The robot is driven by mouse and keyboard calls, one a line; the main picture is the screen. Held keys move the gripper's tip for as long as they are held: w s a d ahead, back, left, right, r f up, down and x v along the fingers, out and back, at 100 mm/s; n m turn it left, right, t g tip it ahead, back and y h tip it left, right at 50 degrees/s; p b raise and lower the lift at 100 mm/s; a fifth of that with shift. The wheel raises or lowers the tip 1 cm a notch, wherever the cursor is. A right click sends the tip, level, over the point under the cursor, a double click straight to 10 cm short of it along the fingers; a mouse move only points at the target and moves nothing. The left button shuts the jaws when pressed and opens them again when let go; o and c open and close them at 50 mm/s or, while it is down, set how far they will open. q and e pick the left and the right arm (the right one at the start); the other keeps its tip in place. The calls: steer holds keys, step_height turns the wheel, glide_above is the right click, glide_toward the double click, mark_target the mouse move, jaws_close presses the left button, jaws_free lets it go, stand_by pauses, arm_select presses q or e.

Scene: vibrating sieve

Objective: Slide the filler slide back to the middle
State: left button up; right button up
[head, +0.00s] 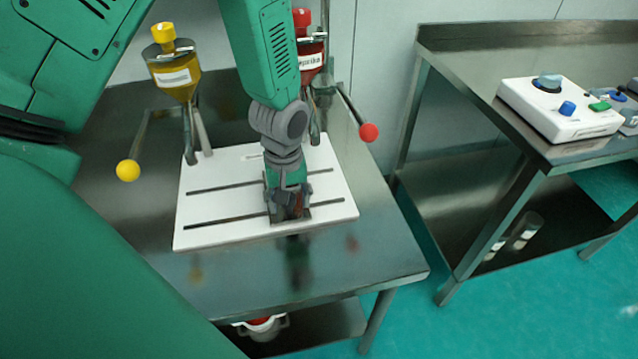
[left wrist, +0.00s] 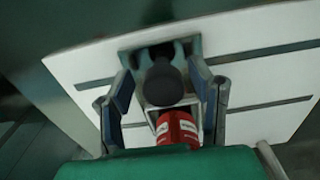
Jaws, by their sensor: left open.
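The filler slide (head: 305,214) sits on the white slotted board, right of the board's middle and near its front edge. In the head view my left gripper (head: 287,200) covers most of it from above. In the left wrist view the slide's dark round knob (left wrist: 163,84) stands between the two spread fingers of my left gripper (left wrist: 163,100). The gripper is open, with a finger on each side of the knob; I cannot tell whether either touches it. A red container (left wrist: 177,128) shows below the knob in that view. My right gripper is not in view.
The white board (head: 225,235) has two long slots. A yellow hopper (head: 175,75) and a red paprika hopper (head: 311,55) stand behind, with a yellow-ball lever (head: 128,170) and a red-ball lever (head: 369,132). A side table holds a white control box (head: 560,110).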

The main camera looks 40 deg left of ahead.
mark_target(270, 214)
arm_select(q)
steer(key=shift+s+a, duration=0.3)
steer(key=shift+s, duration=0.15)
steer(key=shift+s+a+p, duration=0.4)
steer(key=shift+s+a, duration=0.15)
steer(key=shift+a, duration=0.2)
steer(key=shift+s+a, duration=0.5)
steer(key=shift+s, duration=0.1)
steer(key=shift+o, duration=0.4)
steer(key=o, duration=1.1)
